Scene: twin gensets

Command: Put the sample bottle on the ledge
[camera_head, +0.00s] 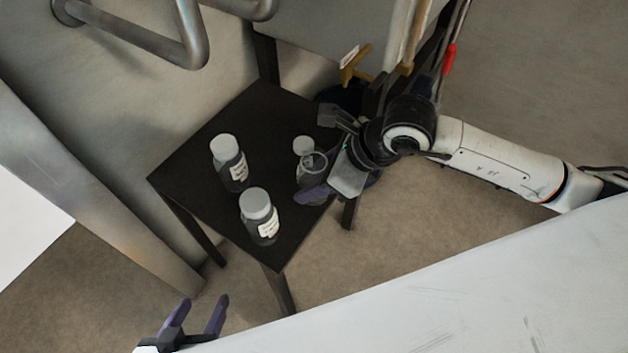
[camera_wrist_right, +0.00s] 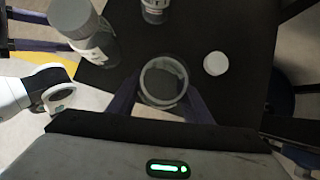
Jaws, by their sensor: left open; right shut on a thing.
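Two labelled bottles with pale grey lids, a rear bottle (camera_head: 231,165) and a front bottle (camera_head: 260,222), stand upright on a black table (camera_head: 262,120). My right gripper (camera_head: 312,180) is over the table's right side, shut on a clear round open-topped vessel (camera_head: 313,162). In the right wrist view that vessel (camera_wrist_right: 163,82) sits between the purple fingers; its base is hidden. A round white cap (camera_head: 303,145) is beside it, and shows clear of the fingers in the right wrist view (camera_wrist_right: 216,63). My left gripper (camera_head: 196,318) is open and empty, below the table. I cannot tell which surface is the ledge.
A bent metal pipe (camera_head: 190,32) runs along the wall at upper left. A brass-coloured handle with a tag (camera_head: 355,68) and a red-marked rod (camera_head: 449,58) are behind my right gripper. A large pale surface (camera_head: 480,290) fills the lower right. The table's left rear is bare.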

